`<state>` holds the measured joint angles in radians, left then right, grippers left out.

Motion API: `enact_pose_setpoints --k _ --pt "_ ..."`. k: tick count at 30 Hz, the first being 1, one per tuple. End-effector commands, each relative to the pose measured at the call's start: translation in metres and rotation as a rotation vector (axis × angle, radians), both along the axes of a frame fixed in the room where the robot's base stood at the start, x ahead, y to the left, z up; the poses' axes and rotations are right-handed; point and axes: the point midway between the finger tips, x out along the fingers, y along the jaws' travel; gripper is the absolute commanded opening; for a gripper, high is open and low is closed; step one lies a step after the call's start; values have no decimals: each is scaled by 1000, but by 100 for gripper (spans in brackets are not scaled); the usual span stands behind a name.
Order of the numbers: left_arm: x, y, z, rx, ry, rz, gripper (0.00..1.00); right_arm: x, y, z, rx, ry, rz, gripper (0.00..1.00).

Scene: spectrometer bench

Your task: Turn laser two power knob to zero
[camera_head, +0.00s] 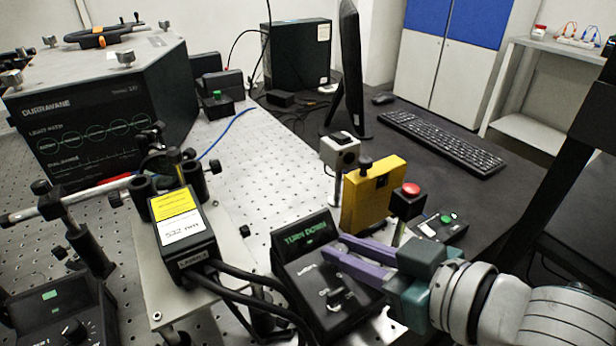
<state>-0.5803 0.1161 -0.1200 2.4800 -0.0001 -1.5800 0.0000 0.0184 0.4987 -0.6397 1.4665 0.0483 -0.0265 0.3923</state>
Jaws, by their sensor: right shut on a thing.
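The laser two controller (286,256) is a black box with a sloped panel, in the middle foreground. Its green display (305,238) reads "TURN DOWN". My right gripper (334,248) reaches in from the right, with its purple fingers low over the panel. It is shut on what appears to be the power knob, beside the printed label; the fingers hide the knob. My left gripper is not in view.
A yellow block (371,196) and a red-topped button (408,198) stand just behind my right gripper. The labelled laser head (185,236) and its black cables (248,292) lie left of the controller. Another knobbed box (62,308) is at lower left.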

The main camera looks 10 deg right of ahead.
Motion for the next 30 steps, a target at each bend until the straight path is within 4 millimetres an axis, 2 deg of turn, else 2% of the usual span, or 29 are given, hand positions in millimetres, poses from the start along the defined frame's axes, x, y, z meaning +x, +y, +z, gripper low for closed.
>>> enact_pose_setpoints --k 15,30 --pt "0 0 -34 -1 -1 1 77 6 -6 -1 -6 -7 349 0" --pt "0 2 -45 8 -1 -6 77 6 -5 0 1 -1 513 0"
